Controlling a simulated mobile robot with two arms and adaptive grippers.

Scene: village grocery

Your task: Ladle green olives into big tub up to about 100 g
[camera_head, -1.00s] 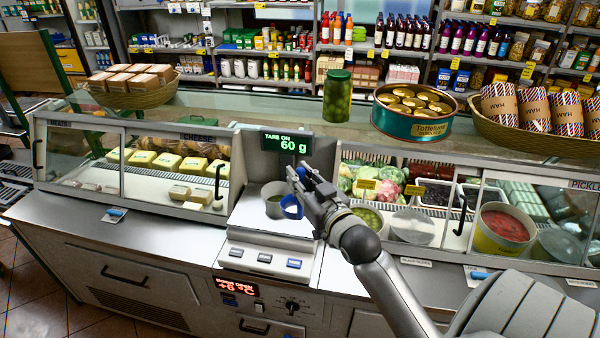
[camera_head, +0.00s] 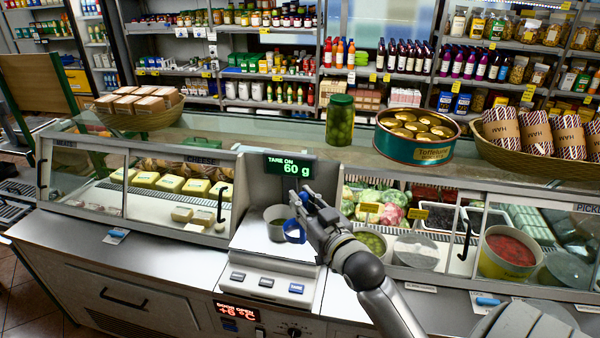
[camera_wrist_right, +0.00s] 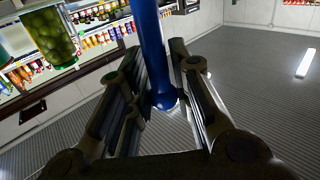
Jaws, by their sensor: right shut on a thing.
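My right gripper (camera_head: 302,203) is shut on the blue handle of the ladle (camera_head: 294,232), and the ladle hangs low at the right side of a grey tub (camera_head: 275,222). The blue handle also shows between the fingers in the right wrist view (camera_wrist_right: 153,50). The tub stands on the scale (camera_head: 270,260), whose display (camera_head: 290,166) reads 60 g with "TARE ON". The tub's contents and the ladle's bowl cannot be made out. A round container of green food (camera_head: 372,241), perhaps olives, sits behind the glass, partly hidden by my arm. My left gripper is not in view.
A jar of green olives (camera_head: 340,120) and a Toffelini tin (camera_head: 418,138) stand on the glass counter top. A basket of ham packs (camera_head: 490,150) is at the right. A red-filled tub (camera_head: 508,252) and a round lid (camera_head: 415,252) are by the counter openings.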

